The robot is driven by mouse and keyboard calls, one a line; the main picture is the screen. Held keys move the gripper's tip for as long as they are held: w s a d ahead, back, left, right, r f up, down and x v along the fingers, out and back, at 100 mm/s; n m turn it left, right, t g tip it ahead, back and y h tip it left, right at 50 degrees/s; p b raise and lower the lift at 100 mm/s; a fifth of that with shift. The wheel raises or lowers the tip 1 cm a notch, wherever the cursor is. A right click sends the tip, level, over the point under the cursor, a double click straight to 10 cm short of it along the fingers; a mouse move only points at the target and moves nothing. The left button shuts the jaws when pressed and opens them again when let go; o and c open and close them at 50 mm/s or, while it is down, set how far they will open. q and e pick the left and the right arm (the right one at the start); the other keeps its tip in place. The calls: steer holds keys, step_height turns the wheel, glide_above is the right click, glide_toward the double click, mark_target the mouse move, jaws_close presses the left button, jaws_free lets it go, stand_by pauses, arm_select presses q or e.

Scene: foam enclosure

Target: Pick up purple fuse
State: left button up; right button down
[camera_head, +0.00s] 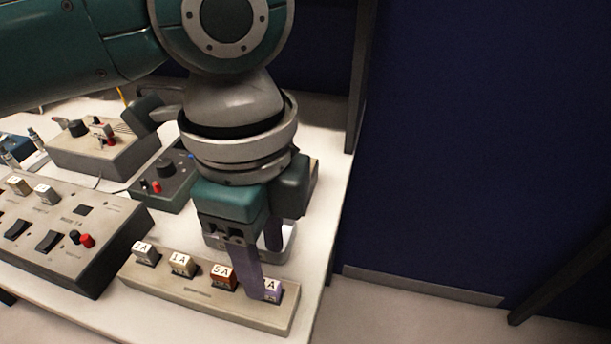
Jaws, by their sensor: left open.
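The purple fuse (273,291) stands in the right end of a beige fuse holder block (200,298) near the table's front right edge. Its label is partly hidden by a finger. My left gripper (266,270) comes down over it with its fingers pointing down. One finger is in front of the purple fuse and overlaps it in the picture; the other shows behind. The gripper is open. I cannot tell whether a finger touches the fuse. My right gripper is not in view.
A red-brown fuse (222,277), a tan fuse (182,265) and a grey fuse (145,253) share the block. A control box (70,225) with switches stands to the left. Other devices (105,148) stand behind. The table's right edge (331,240) is close to the gripper.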

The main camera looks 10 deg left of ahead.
mark_target(267, 284)
arm_select(q)
steer(key=f, duration=0.4)
steer(key=shift+s, duration=0.2)
jaws_close()
stand_by(0.3)
